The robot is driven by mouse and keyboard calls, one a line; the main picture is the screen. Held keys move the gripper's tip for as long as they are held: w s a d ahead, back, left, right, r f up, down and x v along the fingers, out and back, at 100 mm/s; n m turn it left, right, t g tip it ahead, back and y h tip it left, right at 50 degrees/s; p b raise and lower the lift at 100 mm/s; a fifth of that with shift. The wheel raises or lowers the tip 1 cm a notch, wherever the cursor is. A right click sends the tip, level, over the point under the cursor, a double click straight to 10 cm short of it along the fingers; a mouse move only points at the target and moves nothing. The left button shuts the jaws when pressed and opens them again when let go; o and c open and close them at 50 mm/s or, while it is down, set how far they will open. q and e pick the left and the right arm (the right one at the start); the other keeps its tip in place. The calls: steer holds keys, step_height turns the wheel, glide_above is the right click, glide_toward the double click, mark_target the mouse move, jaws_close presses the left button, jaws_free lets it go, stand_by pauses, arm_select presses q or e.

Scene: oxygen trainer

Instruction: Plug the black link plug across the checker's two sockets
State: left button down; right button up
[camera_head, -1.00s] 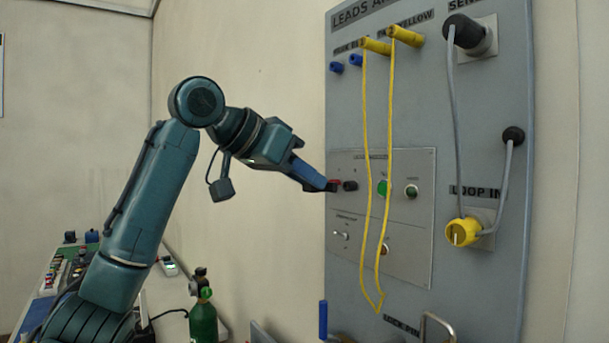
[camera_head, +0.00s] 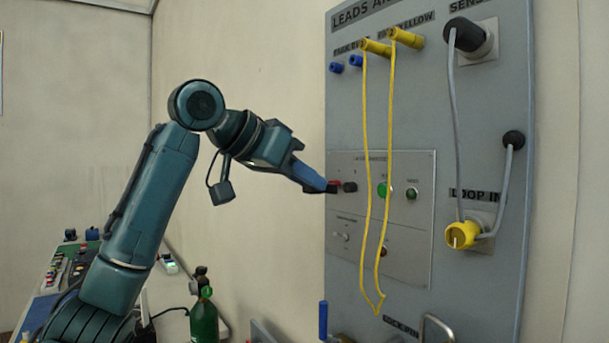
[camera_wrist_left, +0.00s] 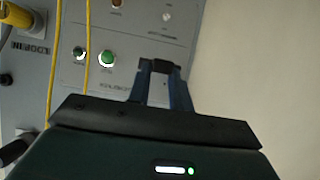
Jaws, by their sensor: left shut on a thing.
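The checker (camera_head: 412,255) is a grey plate set in the upright panel, with a red socket (camera_head: 335,183) and a black socket (camera_head: 350,187) at its upper left. My left gripper (camera_head: 328,188), with blue fingers, reaches in from the left, its tips right by the red socket. In the left wrist view its two fingers are shut on the black link plug (camera_wrist_left: 160,67), held at the tips in front of the checker face. The sockets are hidden there behind the plug and fingers. I cannot tell whether the plug is in the sockets. My right gripper is not in view.
Two yellow leads (camera_head: 367,150) hang from the panel's top across the checker, just right of the sockets. A green button (camera_head: 384,190) sits beside them. A grey cable with a yellow plug (camera_head: 462,235) is farther right. A green bottle (camera_head: 203,322) stands below my arm.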

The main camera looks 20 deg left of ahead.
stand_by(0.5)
arm_select(q)
steer(key=shift+w+d, duration=0.35)
steer(key=shift+w, duration=0.05)
steer(key=shift+w+d+p, duration=0.25)
steer(key=shift+w+p, duration=0.05)
steer(key=shift+p, duration=0.2)
steer(key=shift+w+d, duration=0.25)
steer(key=shift+w, duration=0.05)
steer(key=c, duration=1.5)
jaws_free()
steer(key=o, duration=0.3)
